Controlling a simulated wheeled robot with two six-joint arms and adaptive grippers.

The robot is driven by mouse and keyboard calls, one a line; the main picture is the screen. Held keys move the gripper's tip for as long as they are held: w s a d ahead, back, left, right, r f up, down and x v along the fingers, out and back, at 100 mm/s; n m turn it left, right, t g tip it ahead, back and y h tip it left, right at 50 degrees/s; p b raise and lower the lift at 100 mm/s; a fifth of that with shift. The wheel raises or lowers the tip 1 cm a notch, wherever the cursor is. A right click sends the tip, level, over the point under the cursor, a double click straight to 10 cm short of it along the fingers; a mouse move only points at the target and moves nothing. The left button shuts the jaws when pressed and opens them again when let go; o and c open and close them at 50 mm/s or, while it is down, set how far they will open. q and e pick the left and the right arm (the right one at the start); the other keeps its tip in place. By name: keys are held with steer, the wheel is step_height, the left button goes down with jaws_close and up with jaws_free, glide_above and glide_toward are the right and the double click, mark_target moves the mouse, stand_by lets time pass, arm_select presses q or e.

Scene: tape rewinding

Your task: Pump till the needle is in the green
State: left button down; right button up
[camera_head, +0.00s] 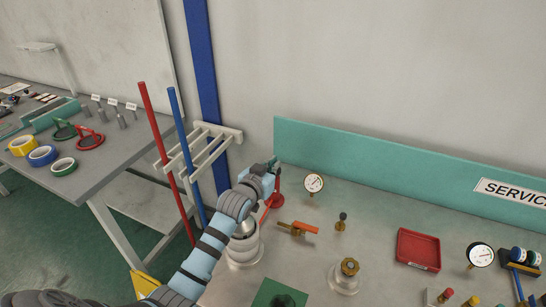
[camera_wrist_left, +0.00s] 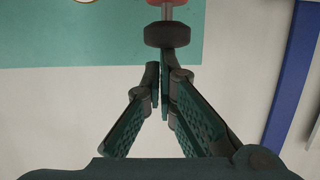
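In the head view, my left gripper (camera_head: 268,172) is at the bench's left end, beside a red upright stand (camera_head: 277,188), apparently the pump. The gripper and forearm hide part of it. In the left wrist view my left gripper (camera_wrist_left: 165,78) has its fingers brought together, with nothing clearly seen between them. Just beyond the tips is a black knob (camera_wrist_left: 167,34) on a grey rod; I cannot tell if they touch. A round white gauge (camera_head: 313,184) stands right of the pump; its needle is too small to read. My right gripper is not in view.
A teal backboard (camera_head: 380,150) runs behind. A rack with red and blue poles (camera_head: 185,135) stands left of my arm.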

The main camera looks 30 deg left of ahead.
arm_select(q)
steer(key=shift+f, duration=0.1)
steer(key=s+r+p, duration=0.5)
steer(key=s+r, duration=0.1)
steer(key=s, duration=0.3)
steer(key=shift+s+d+r, duration=0.3)
steer(key=shift+s+r, duration=0.05)
stand_by(1.0)
stand_by(0.3)
